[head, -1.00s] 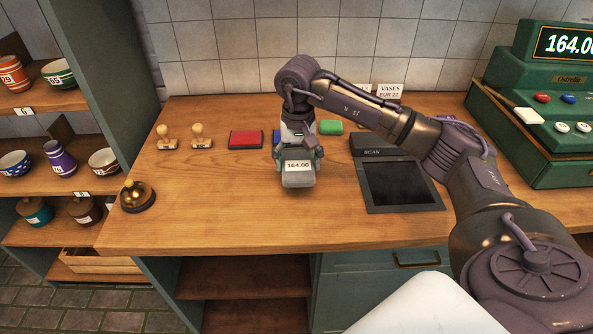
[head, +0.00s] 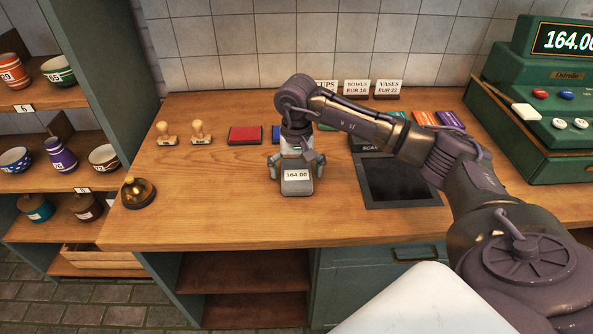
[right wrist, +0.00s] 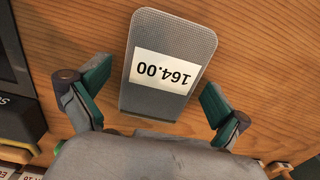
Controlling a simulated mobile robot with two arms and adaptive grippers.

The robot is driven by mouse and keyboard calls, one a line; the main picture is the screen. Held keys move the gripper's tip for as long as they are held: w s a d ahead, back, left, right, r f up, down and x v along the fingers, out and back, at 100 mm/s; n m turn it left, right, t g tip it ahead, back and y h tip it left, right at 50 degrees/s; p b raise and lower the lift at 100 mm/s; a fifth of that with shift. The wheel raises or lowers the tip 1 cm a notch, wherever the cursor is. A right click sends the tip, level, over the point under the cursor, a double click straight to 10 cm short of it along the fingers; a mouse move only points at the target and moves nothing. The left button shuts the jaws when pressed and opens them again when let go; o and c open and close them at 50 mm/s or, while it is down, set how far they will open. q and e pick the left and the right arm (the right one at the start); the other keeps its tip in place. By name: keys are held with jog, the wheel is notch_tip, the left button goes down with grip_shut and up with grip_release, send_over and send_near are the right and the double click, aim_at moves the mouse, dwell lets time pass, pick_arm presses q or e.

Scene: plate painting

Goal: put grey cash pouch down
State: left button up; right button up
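The grey cash pouch (head: 296,181) with a white "164.00" label lies on the wooden counter (head: 240,215), left of the scan pad. It also shows in the right wrist view (right wrist: 169,65), resting on the wood. My right gripper (head: 296,160) is just behind and above the pouch. In the right wrist view its fingers (right wrist: 152,100) are spread, with a gap on each side of the pouch. My left gripper is not in view.
A dark scan pad (head: 398,182) is right of the pouch. Stamps (head: 198,132), a red ink pad (head: 245,135) and a brass bell (head: 137,192) are to the left. A green cash register (head: 545,120) stands at right. The counter's front is clear.

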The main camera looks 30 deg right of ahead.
aim_at(297, 171)
jog(key=shift+r, duration=0.5)
notch_tip(297, 171, up, 11)
jog(key=b, duration=0.2)
jog(key=shift+r, duration=0.15)
